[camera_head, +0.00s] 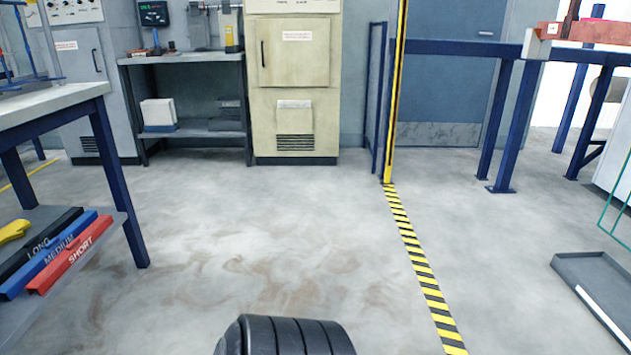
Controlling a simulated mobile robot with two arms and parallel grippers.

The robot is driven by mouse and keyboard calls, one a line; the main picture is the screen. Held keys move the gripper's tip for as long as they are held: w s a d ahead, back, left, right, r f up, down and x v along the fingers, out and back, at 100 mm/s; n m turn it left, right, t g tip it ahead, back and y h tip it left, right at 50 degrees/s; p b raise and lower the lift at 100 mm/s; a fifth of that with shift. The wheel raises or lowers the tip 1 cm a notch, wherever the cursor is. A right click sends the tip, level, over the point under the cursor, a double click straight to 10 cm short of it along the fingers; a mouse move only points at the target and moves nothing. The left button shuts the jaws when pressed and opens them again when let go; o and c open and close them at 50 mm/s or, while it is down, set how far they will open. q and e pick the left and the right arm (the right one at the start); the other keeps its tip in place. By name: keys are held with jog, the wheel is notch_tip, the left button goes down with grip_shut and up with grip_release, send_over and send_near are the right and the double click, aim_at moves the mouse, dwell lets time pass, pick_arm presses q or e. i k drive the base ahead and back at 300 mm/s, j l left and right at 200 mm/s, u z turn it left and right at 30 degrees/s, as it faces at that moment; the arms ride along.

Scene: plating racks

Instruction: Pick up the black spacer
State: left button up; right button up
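A black bar (58,229) marked LONG lies on the lower shelf of the blue-legged table at the left. It is the only black piece in that row, and it fits the black spacer. A blue bar (84,239) marked MEDIUM and a red bar (90,243) marked SHORT lie beside it, nearer to me. Neither of my grippers is in view.
The table (50,97) has blue legs that stand beside the shelf. A yellow object (12,231) lies left of the bars. The middle floor is clear. A yellow-black striped line (412,243) runs along it, and a grey tray (592,262) lies at the right.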

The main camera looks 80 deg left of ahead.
aim_at(34, 246)
jog(key=u, duration=0.4)
jog(key=j+u, duration=0.1)
jog(key=u, duration=0.75)
jog(key=j+u, duration=0.1)
jog(key=u, duration=0.75)
jog(key=i+j+u, duration=0.25)
jog(key=u, duration=0.15)
jog(key=i+j+u, duration=0.2)
jog(key=u, duration=0.25)
jog(key=i+u, duration=0.7)
jog(key=u, duration=0.15)
jog(key=i+l, duration=0.1)
jog(key=i, duration=0.3)
jog(key=i+l+u, duration=0.1)
jog(key=i, duration=0.3)
jog(key=i+l, duration=0.2)
jog(key=i, duration=0.15)
jog(key=u, duration=0.05)
